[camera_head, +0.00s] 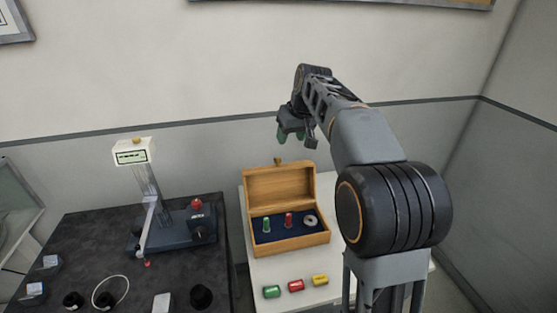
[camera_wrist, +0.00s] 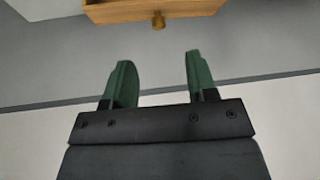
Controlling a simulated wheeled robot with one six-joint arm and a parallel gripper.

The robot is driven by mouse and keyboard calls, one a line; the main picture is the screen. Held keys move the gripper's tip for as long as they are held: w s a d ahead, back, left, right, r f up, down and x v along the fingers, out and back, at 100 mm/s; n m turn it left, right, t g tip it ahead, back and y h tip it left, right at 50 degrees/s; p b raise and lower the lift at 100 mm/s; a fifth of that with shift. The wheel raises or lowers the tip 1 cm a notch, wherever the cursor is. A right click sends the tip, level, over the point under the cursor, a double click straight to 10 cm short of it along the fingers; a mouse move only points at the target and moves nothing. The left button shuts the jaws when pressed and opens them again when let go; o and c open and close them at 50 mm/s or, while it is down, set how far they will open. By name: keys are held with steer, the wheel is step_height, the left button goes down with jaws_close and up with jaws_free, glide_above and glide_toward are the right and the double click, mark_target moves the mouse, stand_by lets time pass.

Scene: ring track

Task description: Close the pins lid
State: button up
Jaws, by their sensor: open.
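A wooden box (camera_head: 290,243) stands on the white table, with its hinged lid (camera_head: 279,187) raised upright at the back. A small brass knob (camera_head: 278,161) sits at the lid's top edge. Inside on a dark blue lining are a green pin (camera_head: 266,225), a red pin (camera_head: 288,220) and a pale ring (camera_head: 310,221). My gripper (camera_head: 291,137) is above and behind the lid, apart from it. In the wrist view, my gripper's green fingers (camera_wrist: 158,78) are spread and empty. The lid's edge (camera_wrist: 120,12) and knob (camera_wrist: 158,21) show beyond them at the top.
Green (camera_head: 271,291), red (camera_head: 296,285) and yellow (camera_head: 320,280) cylinders lie in front of the box. A dark table (camera_head: 110,240) at left holds a gauge stand (camera_head: 149,195) and several small items. A wall is behind the tables.

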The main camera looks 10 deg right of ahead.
mark_target(278, 159)
steer(key=w+x, duration=0.1)
steer(key=x, duration=0.4)
steer(key=w+x, duration=0.1)
steer(key=x, duration=0.4)
steer(key=w+r+x, duration=0.1)
steer(key=x, duration=0.4)
steer(key=shift+d, duration=0.1)
steer(key=shift+c, duration=0.2)
jaws_close()
